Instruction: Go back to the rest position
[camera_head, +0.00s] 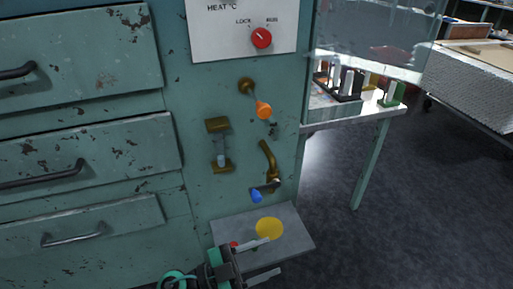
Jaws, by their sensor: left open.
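My left gripper (274,256) is at the bottom centre, low over the grey shelf plate (297,241) on the front of the green cabinet. Its two pale fingers point right and stand apart, with nothing seen between them. The upper finger reaches near a yellow disc (269,229) on the plate. A small red spot (234,244) shows beside the gripper's body; I cannot tell what it belongs to. My right gripper is not in view.
The worn green cabinet (150,235) has drawers with dark handles. Above the plate are an orange-handled valve (263,110), a short glass tube (221,161) between brass fittings, a blue-tipped brass tap (257,195) and a red knob (262,38).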

